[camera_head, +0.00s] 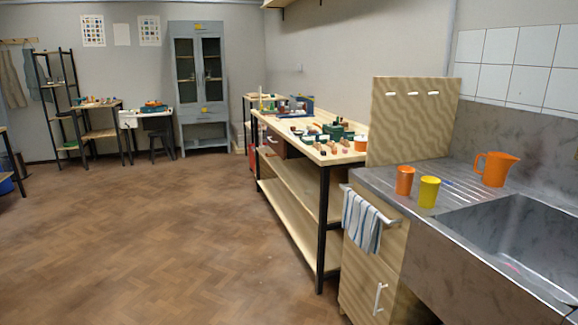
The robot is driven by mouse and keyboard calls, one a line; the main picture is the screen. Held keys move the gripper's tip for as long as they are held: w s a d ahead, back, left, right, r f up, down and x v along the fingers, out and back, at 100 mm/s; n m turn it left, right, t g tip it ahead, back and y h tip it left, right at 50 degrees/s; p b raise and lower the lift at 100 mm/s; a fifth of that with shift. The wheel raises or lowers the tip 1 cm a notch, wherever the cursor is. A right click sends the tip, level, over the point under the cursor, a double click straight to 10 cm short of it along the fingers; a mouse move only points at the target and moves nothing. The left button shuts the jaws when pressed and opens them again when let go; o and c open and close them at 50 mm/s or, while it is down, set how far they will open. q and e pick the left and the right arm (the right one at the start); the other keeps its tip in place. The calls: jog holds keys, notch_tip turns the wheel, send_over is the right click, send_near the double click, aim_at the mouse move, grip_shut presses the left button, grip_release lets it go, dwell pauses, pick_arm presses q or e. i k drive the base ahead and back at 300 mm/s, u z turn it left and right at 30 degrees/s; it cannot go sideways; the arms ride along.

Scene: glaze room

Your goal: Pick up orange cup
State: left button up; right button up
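An orange cup (404,181) stands upright on the ribbed drainboard of the metal sink unit at the right, near its left edge. A yellow cup (429,191) stands close beside it on the right, nearer to me. An orange jug (495,169) with a handle on its left stands farther back on the same counter. Neither of my grippers shows in the head view.
The sink basin (510,231) is right of the cups. A wooden board (412,120) stands upright behind the drainboard. A striped towel (361,220) hangs on a rail at the cabinet front. The workbench (297,168) holds several small items. The wooden floor (165,230) at left is clear.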

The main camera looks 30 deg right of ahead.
aim_at(405, 175)
jog(key=z, duration=0.2)
jog(key=i, duration=1.65)
jog(key=z, duration=0.9)
